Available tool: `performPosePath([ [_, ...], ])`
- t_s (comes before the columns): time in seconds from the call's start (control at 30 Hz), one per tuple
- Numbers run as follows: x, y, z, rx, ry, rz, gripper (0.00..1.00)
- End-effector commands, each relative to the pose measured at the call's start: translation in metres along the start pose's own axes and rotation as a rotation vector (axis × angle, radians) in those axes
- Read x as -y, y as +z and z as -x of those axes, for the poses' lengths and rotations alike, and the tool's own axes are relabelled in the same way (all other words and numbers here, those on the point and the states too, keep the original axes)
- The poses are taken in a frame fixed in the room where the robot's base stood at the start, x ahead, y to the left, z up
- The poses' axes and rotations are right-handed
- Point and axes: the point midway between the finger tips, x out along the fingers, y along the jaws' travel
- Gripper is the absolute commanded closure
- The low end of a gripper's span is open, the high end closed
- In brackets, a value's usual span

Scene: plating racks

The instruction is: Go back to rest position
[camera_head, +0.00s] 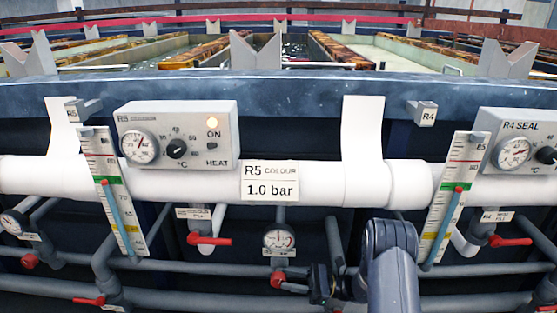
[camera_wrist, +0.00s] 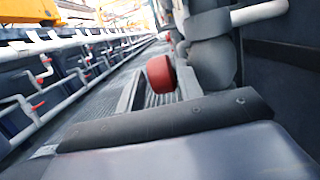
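My arm (camera_head: 391,262) rises from the bottom edge of the head view, right of the middle, in front of the grey pipes. A small dark part beside it, low in the middle, looks like my gripper (camera_head: 322,287). It is near a red valve handle (camera_head: 278,279) under a round gauge (camera_head: 279,239); I cannot tell whether they touch. Its fingers cannot be made out. In the wrist view a dark bar and a smooth grey-blue surface fill the bottom; no held object shows.
The R5 panel (camera_head: 178,135) has a lit ON lamp, with a 1.0 bar label (camera_head: 270,189) below right. The R4 SEAL panel (camera_head: 516,141) is at right. Tanks lie behind the blue rail (camera_head: 300,95). The wrist view shows a walkway (camera_wrist: 110,85) beside piping.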

Motion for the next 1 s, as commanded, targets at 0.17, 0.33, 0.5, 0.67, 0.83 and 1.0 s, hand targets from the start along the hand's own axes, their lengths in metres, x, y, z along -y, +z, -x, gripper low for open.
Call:
performPosePath([
  [0.17,-0.001,-0.001,-0.030,-0.001,0.002,0.000,0.65],
  [0.33,-0.001,-0.001,-0.046,-0.002,0.000,0.000,0.65],
  [0.5,0.000,0.001,-0.049,-0.007,-0.001,0.000,0.65],
  [0.67,0.000,0.000,-0.049,-0.009,-0.001,-0.001,0.65],
  [0.83,-0.001,0.000,-0.049,-0.011,0.000,-0.001,0.65],
  [1.0,-0.006,0.004,-0.051,-0.028,0.007,-0.005,0.65],
])
